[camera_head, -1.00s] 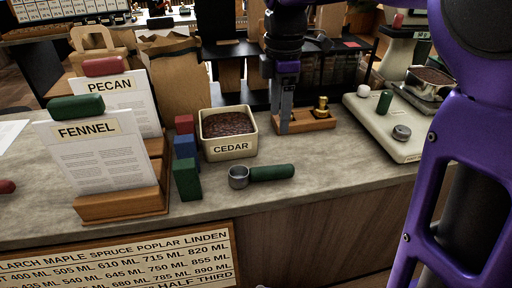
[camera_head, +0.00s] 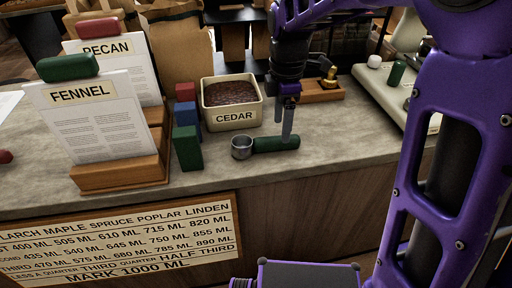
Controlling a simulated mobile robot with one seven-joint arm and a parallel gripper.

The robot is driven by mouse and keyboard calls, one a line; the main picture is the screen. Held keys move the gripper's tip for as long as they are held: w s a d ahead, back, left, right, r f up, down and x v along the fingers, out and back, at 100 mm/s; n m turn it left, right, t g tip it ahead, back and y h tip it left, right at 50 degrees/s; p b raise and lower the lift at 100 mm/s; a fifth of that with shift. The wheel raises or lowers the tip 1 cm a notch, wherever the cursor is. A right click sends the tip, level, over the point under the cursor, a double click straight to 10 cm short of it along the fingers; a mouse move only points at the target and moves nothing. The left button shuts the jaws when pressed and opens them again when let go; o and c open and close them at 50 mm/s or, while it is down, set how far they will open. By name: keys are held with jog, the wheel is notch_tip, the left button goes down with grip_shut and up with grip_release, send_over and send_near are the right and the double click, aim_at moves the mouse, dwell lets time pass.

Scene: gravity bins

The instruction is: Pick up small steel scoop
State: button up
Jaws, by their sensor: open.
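The small steel scoop (camera_head: 242,147) lies on the counter in front of the CEDAR bin, its round steel cup at the left and its green handle (camera_head: 272,144) pointing right. My gripper (camera_head: 288,136) points down over the right part of the green handle, its jaws open. The handle looks at rest on the counter.
The cream CEDAR bin (camera_head: 234,117) with dark contents stands just behind the scoop. Red, blue and green blocks (camera_head: 188,148) stand to its left, beside the FENNEL card holder (camera_head: 120,172). The counter's front edge is close. Free counter lies right of the handle.

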aim_at(266, 145)
notch_tip(266, 145, down, 5)
jog(key=shift+s+d+r+b, duration=0.1)
jog(key=shift+s+b, duration=0.05)
jog(key=shift+b, duration=0.4)
grip_shut()
dwell(1.0)
